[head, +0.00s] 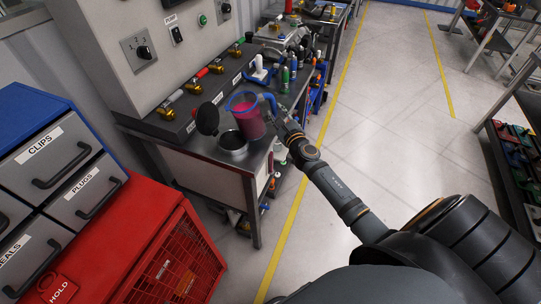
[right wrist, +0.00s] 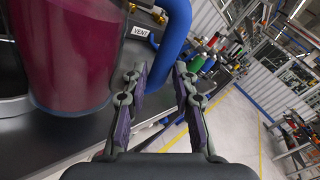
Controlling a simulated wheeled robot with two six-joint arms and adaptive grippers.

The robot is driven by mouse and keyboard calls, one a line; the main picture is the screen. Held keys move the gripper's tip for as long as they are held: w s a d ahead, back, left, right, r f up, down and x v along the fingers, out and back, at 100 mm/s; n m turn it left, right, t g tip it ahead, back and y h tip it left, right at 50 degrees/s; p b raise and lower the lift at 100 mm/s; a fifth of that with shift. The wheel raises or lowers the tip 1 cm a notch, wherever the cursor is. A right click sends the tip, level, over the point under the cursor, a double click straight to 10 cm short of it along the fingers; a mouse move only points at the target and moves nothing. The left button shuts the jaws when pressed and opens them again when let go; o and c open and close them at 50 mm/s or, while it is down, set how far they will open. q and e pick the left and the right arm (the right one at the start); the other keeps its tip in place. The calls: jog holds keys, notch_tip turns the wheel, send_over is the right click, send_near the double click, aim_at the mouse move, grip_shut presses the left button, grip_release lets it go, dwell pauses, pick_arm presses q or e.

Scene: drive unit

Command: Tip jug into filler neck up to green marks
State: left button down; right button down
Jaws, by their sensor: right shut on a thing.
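A clear jug (head: 250,122) with a blue rim and blue handle (head: 270,101) holds pink-red liquid. It is close to upright at the bench's front edge, just right of the filler neck (head: 232,144); I cannot tell whether it touches the bench. The neck is a wide metal opening with its dark round lid (head: 207,118) standing open on its left. My right gripper (head: 277,116) is shut on the handle. In the right wrist view, the handle (right wrist: 172,40) passes between the fingers (right wrist: 157,92), beside the jug (right wrist: 70,55). No green marks can be made out. My left gripper is out of view.
Behind the neck, a dark manifold (head: 185,112) carries several brass valves with coloured handles. A white bottle (head: 261,70) and other bottles stand farther along the bench. A red cabinet (head: 150,245) and labelled drawers (head: 55,150) are at left.

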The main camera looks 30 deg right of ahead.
jog(key=shift+d+f, duration=0.25)
jog(key=shift+f, duration=0.05)
jog(key=shift+s+a+r+n+p, duration=0.1)
jog(key=shift+a+r+n+p, duration=0.15)
jog(key=shift+r+n+p, duration=0.25)
jog(key=shift+f, duration=0.15)
jog(key=shift+r+n+p, duration=0.2)
jog(key=shift+n+p, duration=0.25)
jog(key=shift+n, duration=0.15)
jog(key=shift+d, duration=0.1)
